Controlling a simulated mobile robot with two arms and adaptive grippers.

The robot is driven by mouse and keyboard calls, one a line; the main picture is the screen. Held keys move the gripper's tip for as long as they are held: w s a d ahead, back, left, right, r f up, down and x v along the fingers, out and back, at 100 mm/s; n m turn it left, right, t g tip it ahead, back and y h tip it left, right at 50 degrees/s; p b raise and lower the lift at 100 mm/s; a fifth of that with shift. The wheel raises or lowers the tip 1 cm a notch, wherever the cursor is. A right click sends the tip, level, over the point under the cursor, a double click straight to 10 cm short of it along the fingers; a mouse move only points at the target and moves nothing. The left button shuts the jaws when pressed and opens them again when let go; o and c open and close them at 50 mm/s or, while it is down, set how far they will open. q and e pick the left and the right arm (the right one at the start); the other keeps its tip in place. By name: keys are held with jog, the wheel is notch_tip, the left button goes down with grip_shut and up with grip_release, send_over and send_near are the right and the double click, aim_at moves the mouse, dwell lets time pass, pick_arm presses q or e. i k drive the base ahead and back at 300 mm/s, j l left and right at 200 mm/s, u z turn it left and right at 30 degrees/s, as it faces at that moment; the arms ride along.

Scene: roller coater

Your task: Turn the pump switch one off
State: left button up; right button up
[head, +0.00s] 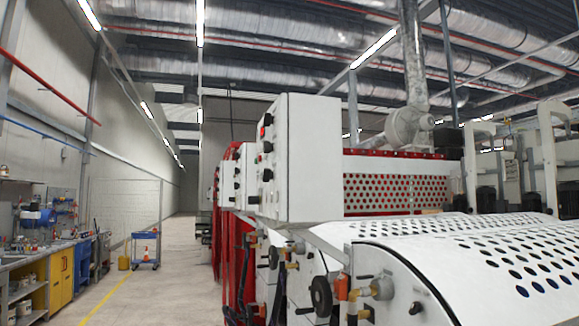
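A white control box (312,150) stands on the roller coater at the middle of the head view. Its narrow left face carries a red button (267,120) and several black knobs (267,175). I see this face at a steep angle, and labels are not readable. I cannot tell which knob is pump switch one or how it is set. A smaller white box with dark knobs (237,170) stands farther back. Neither of my grippers is in view.
The white perforated cover (480,255) fills the lower right. Valves and a black handwheel (321,296) stick out below the control box. A clear aisle (170,270) runs along the left. A workbench (45,262) and a blue cart (145,250) stand beyond it.

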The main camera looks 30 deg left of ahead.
aim_at(267, 175)
jog(key=j, duration=0.4)
jog(key=i+j+u, duration=0.1)
jog(key=j, duration=0.25)
jog(key=i+j+u, duration=0.1)
jog(key=j, duration=0.3)
jog(key=i+j, duration=0.15)
jog(key=j, duration=0.2)
